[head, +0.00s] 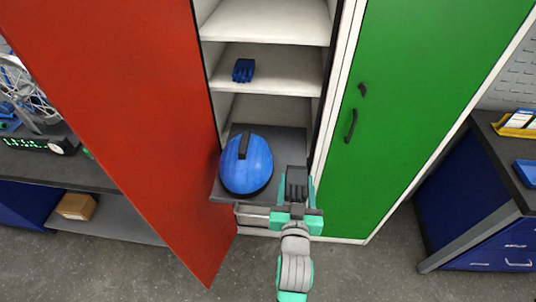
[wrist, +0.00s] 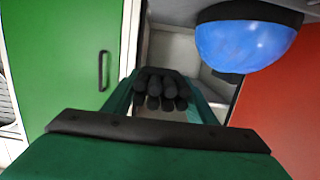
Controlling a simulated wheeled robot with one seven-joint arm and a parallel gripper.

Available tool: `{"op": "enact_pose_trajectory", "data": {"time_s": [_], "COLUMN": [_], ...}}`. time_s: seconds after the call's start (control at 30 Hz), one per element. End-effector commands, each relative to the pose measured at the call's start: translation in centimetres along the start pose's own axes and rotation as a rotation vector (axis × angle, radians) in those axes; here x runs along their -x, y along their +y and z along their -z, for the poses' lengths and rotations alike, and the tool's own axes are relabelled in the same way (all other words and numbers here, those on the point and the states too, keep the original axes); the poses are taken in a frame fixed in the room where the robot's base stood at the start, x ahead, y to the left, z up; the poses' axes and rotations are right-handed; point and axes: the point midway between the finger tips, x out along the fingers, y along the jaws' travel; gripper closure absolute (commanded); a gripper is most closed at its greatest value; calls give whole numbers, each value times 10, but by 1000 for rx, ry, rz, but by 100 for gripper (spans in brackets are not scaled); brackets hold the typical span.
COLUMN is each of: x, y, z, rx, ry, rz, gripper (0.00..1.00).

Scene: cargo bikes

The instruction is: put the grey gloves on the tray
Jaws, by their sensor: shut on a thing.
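The dark grey gloves (head: 297,180) are between the fingers of my gripper (head: 297,190), which is shut on them. In the wrist view the gloves (wrist: 160,90) show as a dark bundle with several rounded fingers, between the green fingers of my gripper (wrist: 162,97). The dark grey tray (head: 288,143) sticks out of the open cabinet. The gloves are at its front right part in the head view. I cannot tell whether they touch the tray or are above it. My gripper hides part of the tray's right edge.
A blue helmet (head: 246,165) takes up the tray's left side, close to the gloves. Blue gloves (head: 243,70) lie on the shelf above. The red door (head: 125,110) stands open at left; the green door (head: 400,110) is shut at right. Workbenches stand on both sides.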

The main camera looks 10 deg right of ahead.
Motion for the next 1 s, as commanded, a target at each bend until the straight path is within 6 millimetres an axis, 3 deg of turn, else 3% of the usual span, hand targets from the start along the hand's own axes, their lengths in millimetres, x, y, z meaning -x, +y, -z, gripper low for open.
{"op": "enact_pose_trajectory", "data": {"time_s": [0.47, 0.6, 0.8, 1.0], "x": [-96, -118, -141, -149], "y": [-2, -3, -3, -3], "z": [-25, -48, -67, -75], "rx": [0, 0, 0, 0], "ry": [0, -2, 0, 0], "rz": [0, 0, 0, 0], "gripper": [72, 72, 72, 72]}}
